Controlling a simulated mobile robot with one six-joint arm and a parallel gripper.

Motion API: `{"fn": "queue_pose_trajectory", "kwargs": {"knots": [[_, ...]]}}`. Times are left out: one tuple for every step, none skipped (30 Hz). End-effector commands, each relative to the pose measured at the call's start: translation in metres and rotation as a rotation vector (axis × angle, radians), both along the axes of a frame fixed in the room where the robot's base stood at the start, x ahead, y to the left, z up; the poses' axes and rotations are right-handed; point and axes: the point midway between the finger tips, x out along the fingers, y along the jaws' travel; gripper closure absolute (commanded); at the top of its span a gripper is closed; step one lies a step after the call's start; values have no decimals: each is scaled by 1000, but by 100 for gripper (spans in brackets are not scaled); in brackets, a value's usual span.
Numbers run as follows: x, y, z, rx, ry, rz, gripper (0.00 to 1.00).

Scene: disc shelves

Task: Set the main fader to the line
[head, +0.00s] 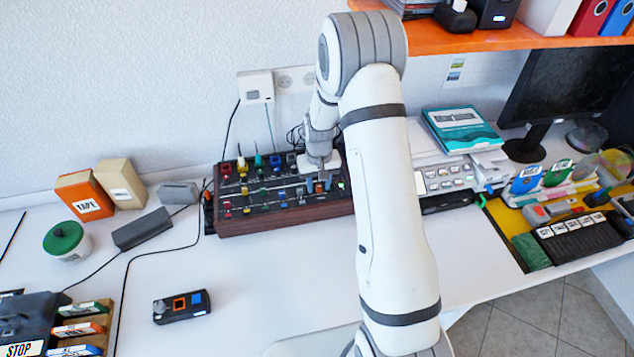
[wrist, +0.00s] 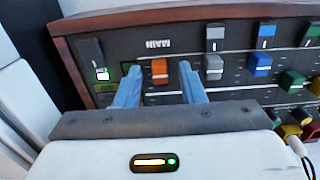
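The main fader has an orange knob (wrist: 160,70) below an upside-down MAIN label (wrist: 158,44) in the wrist view. Pale lines cross the dark panel near it; which one is the target line is hard to tell. My gripper (wrist: 159,67) is open, with one blue-grey finger on each side of the orange knob and a gap visible on both sides. In the head view my gripper (head: 318,182) is over the right part of the wooden-sided mixer (head: 285,218); the main fader cannot be made out there.
A grey fader (wrist: 213,66) and a blue fader (wrist: 260,64) stand to the right of the main fader. A green-lit switch (wrist: 102,74) is to its left. A white button device (head: 445,180) sits right of the mixer. The table in front (head: 255,280) is mostly clear.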

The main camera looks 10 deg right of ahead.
Motion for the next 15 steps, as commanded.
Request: {"fn": "queue_pose_trajectory", "kwargs": {"knots": [[0,0,0,0,0,0,64],[0,0,0,0,0,0,64],[0,0,0,0,0,0,64],[0,0,0,0,0,0,64],[0,0,0,0,0,1,64],[0,0,0,0,0,1,65],[0,0,0,0,0,1,68],[0,0,0,0,0,1,70],[0,1,0,0,0,1,73],[0,1,0,0,0,1,76],[0,1,0,0,0,1,78],[0,1,0,0,0,1,82],[0,1,0,0,0,1,84],[0,1,0,0,0,1,87],[0,1,0,0,0,1,90]]}}
